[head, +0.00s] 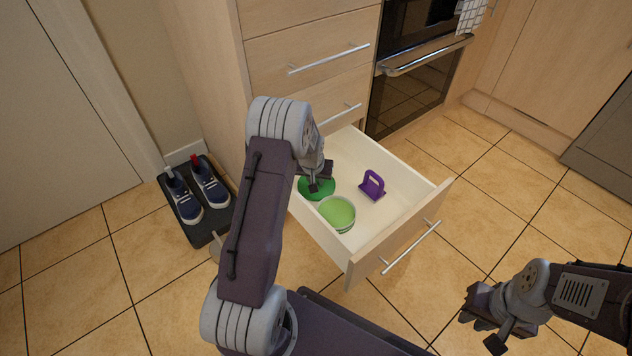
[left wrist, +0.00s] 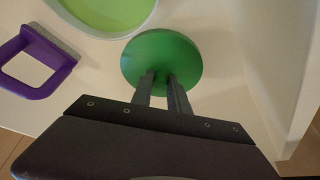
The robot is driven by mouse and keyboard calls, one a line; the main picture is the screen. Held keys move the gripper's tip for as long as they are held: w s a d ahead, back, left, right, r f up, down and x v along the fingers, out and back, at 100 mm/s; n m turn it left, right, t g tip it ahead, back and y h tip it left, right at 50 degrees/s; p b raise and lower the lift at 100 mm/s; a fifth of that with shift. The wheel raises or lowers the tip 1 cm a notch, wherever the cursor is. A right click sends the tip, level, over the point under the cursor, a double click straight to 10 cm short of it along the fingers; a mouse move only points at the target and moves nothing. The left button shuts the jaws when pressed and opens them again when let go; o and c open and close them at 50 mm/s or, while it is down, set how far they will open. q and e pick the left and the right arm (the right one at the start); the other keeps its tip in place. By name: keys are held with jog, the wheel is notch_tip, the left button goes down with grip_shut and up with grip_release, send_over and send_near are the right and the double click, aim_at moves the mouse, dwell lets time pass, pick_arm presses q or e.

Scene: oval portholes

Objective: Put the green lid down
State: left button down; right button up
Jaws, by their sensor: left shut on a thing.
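The green lid (head: 312,190) is a dark green disc inside the open drawer, towards its back left. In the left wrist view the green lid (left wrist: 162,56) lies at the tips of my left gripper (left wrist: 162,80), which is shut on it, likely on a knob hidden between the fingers. In the head view my left gripper (head: 318,184) reaches down into the drawer over the lid. I cannot tell whether the lid touches the drawer floor. My right gripper (head: 489,320) is outside the drawer, above the tiled floor at the lower right; its finger opening is unclear.
A light green bowl (head: 337,213) stands in the drawer (head: 398,197) just in front of the lid. A purple handled object (head: 372,185) stands to the right of them. Shoes (head: 184,200) sit on a dark mat (head: 202,230) left of the cabinet. The drawer's right part is bare.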

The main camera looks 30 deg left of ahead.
pick_arm(q)
jog(key=shift+f, duration=0.15)
jog(key=c, duration=1.3)
grip_release()
jog(key=p+v, duration=0.7)
jog(key=v, duration=0.4)
jog(key=s+d+r+m+g+h, duration=0.15)
jog(key=s+d+r, duration=0.25)
jog(key=s+d, duration=0.45)
jog(key=s+d+r+m+g, duration=0.25)
jog(key=s+d, duration=0.25)
jog(key=s, duration=0.7)
jog(key=shift+n+t, duration=0.3)
jog(key=shift+t, duration=0.2)
notch_tip(320, 180, up, 52)
jog(key=p, duration=5.2)
jog(key=shift+s+d+f, duration=0.1)
